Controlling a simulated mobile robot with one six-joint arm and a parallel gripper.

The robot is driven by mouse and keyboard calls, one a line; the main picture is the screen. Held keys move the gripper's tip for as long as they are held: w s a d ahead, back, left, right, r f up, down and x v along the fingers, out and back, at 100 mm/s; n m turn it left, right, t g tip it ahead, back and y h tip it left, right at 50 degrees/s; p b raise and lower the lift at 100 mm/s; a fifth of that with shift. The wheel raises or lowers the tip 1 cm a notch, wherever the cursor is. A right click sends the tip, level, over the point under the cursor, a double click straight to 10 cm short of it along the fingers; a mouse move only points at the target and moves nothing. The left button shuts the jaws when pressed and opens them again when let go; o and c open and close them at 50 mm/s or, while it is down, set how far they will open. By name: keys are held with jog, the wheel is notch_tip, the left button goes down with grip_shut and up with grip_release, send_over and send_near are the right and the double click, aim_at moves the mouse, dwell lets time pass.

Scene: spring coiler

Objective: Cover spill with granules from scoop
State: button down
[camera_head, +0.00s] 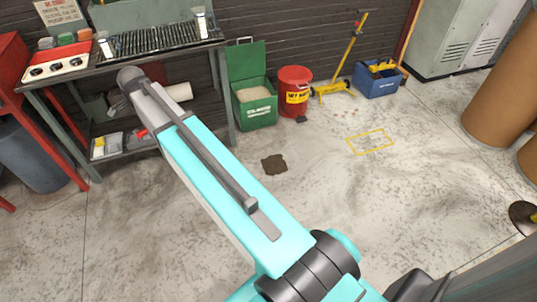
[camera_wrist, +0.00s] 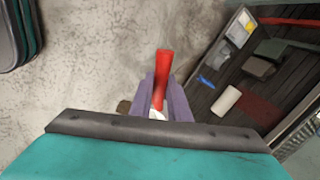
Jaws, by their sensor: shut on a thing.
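In the wrist view, my gripper (camera_wrist: 160,88) has its purple fingers shut around a red handle, which I take as the scoop (camera_wrist: 165,62). A small white part shows between the fingers; the scoop's pan and any granules in it are hidden. In the head view, the spill (camera_head: 274,164) is a dark brown patch on bare concrete. A brown patch beside the left finger in the wrist view may be the same spill, partly covered. The green bin (camera_head: 254,117) stands open by the wall with pale granules (camera_head: 254,93) inside. My gripper is not clearly visible in the head view.
A workbench (camera_head: 107,68) with a lower shelf stands left; it also shows in the wrist view (camera_wrist: 300,72). A red can (camera_head: 295,88), a yellow stand (camera_head: 333,89) and a blue box (camera_head: 377,85) line the wall. A yellow floor outline (camera_head: 388,149) lies right of the spill. Floor around the spill is clear.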

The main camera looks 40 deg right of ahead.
jog(key=shift+w+f+g+p, duration=0.2)
jog(key=shift+g+p, duration=0.65)
jog(key=shift+p, duration=0.75)
jog(key=shift+w+f+g+p, duration=0.1)
jog(key=shift+w+g+p, duration=0.2)
jog(key=shift+g+p, duration=0.95)
jog(key=shift+w+f+g+p, duration=0.2)
jog(key=shift+g+p, duration=0.3)
jog(key=shift+p, duration=1.45)
jog(key=shift+w+a+f+g+p, duration=0.1)
jog(key=shift+w+f+g+p, duration=0.1)
jog(key=shift+g+p, duration=0.75)
jog(key=shift+w+f+g+p, duration=0.15)
jog(key=shift+g+p, duration=0.4)
jog(key=shift+p, duration=0.65)
jog(key=shift+w+g+p, duration=0.15)
jog(key=shift+g+p, duration=0.35)
jog(key=shift+p, duration=0.05)
jog(key=shift+f, duration=0.15)
